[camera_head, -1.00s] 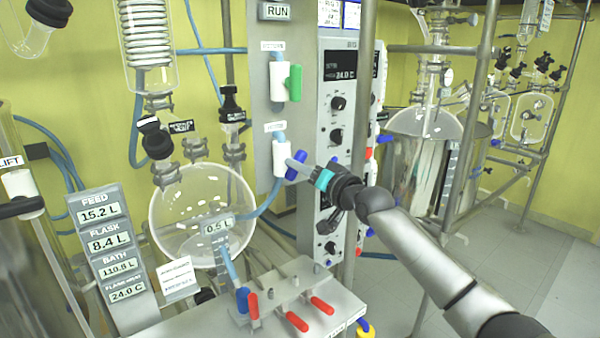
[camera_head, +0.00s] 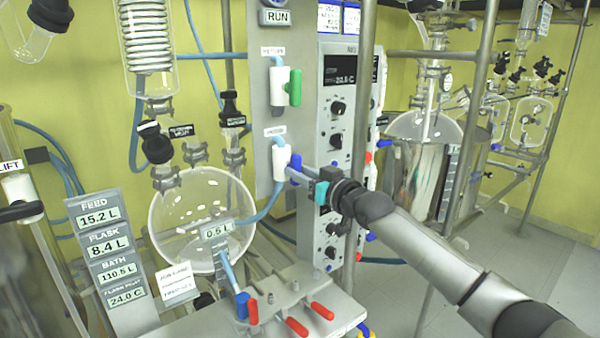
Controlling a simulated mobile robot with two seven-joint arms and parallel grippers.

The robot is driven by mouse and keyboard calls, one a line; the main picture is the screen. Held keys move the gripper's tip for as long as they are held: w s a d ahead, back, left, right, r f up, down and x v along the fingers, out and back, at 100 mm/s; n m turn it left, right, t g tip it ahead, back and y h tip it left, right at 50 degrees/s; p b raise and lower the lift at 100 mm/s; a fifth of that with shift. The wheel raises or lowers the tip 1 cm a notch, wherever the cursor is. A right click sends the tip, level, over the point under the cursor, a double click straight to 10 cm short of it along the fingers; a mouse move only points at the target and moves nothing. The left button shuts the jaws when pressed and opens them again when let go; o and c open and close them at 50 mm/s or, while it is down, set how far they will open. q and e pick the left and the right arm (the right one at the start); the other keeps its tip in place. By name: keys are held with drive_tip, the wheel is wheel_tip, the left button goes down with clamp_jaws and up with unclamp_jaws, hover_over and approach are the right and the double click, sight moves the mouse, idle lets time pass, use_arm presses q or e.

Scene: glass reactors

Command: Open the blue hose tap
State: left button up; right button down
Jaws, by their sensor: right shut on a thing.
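The blue tap handle (camera_head: 295,168) sits on a white valve body (camera_head: 281,160) low on the grey panel, with a blue hose running down from it. The handle stands close to upright and is partly hidden by my fingers. My right gripper (camera_head: 299,173) comes in from the right and is shut on the blue handle. My left gripper is not in view.
A similar valve with a green handle (camera_head: 295,87) is above on the same panel. A round glass flask (camera_head: 202,220) is to the left. A metal bench (camera_head: 290,318) with red-handled taps lies below. A steel post (camera_head: 359,130) stands close behind my wrist.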

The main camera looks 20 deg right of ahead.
idle(0.4)
drive_tip(key=c, duration=0.7)
unclamp_jaws()
drive_tip(key=shift+v, duration=7.65)
drive_tip(key=shift+r, duration=0.1)
